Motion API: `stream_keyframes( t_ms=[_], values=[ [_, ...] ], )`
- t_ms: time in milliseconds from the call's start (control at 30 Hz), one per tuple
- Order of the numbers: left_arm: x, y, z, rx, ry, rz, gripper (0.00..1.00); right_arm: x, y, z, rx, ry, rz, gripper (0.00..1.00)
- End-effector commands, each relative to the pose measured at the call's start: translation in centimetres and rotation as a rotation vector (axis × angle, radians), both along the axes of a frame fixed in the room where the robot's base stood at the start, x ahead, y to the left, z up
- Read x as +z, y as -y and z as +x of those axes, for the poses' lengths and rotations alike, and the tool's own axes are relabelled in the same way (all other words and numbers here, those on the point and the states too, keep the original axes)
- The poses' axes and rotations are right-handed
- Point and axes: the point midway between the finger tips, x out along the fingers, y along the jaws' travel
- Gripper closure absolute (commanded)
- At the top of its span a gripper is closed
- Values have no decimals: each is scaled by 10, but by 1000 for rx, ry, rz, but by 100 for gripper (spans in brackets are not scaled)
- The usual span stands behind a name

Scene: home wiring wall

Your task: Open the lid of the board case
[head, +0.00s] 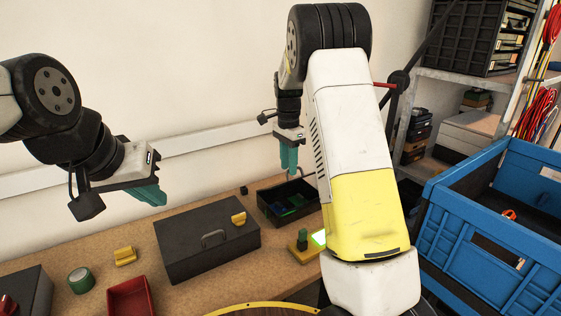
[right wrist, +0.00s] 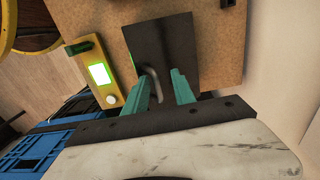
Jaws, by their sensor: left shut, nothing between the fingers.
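A curved grey handle (right wrist: 153,84) stands on the lid. My right gripper (head: 289,172) points down over the case. Its green fingers (right wrist: 163,84) are apart, with the handle between them, nearer one finger. My left gripper (head: 153,198) is shut and empty, above the bench at the left.
A larger closed grey case (head: 185,245) with a handle carries a yellow block (head: 239,218). A yellow tester (head: 303,252) with a lit screen stands before the board case. A red tray (head: 133,298), green-rimmed roll (head: 81,280) and blue crate (head: 450,240) are nearby.

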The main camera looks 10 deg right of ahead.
Motion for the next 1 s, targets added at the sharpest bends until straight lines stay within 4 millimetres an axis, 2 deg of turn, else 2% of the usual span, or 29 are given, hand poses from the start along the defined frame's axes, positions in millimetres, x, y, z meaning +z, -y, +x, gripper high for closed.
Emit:
stream_keyframes(
  t_ms=[333, 700, 833, 1000],
  values=[
    [0, 0, 0, 0, 0, 0, 100, 6, -1, 1, 1, 3, 1, 69],
    [0, 0, 0, 0, 0, 0, 100, 64, -3, 3, 2, 2, 2, 69],
    [0, 0, 0, 0, 0, 0, 100, 75, -3, 3, 2, 0, 2, 69],
    [0, 0, 0, 0, 0, 0, 100, 78, -3, 2, 2, -2, 2, 69]
  ],
)
